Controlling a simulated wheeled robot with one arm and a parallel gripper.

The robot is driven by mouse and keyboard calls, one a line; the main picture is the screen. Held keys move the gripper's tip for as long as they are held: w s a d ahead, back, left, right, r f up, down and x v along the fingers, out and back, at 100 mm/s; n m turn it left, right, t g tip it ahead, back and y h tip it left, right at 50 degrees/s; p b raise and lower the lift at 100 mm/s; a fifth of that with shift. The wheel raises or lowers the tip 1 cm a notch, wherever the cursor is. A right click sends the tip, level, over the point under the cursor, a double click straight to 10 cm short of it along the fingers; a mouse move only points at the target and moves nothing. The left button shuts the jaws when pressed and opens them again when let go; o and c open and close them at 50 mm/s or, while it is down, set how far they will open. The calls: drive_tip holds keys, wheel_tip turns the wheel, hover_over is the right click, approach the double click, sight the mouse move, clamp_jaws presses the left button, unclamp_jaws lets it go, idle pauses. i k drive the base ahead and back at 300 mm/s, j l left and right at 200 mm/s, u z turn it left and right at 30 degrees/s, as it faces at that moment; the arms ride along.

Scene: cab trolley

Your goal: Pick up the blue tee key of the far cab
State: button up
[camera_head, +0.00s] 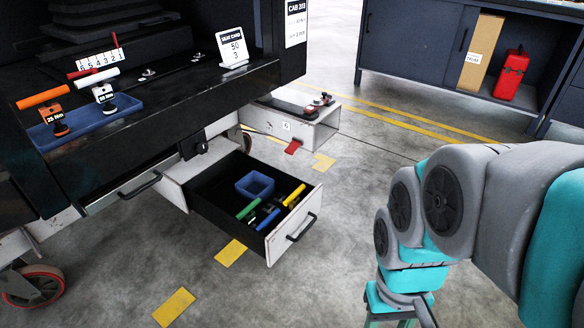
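An open drawer (281,240) of the cab at left holds several tee keys. A blue handle (268,220) lies there between a green handle (248,209) and a yellow handle (294,195). Small pale and dark parts beside these handles are too small to tell apart. A blue bin (255,185) sits behind them in the drawer. I cannot tell from this view which cab is the far one. My arm comes in from the right and runs out at the bottom edge; my gripper's fingertips are not shown.
The cab's black worktop (180,108) carries a blue tray (85,125), torque tools and a white card (234,48). A lower grey box (290,125) with red parts stands behind the drawer. A dark workbench (408,50) is at back right. The floor between is clear.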

sight(265, 224)
drive_tip(key=u, duration=2.65)
drive_tip(key=z, duration=2.1)
drive_tip(key=i+z, duration=0.4)
drive_tip(key=z, duration=0.15)
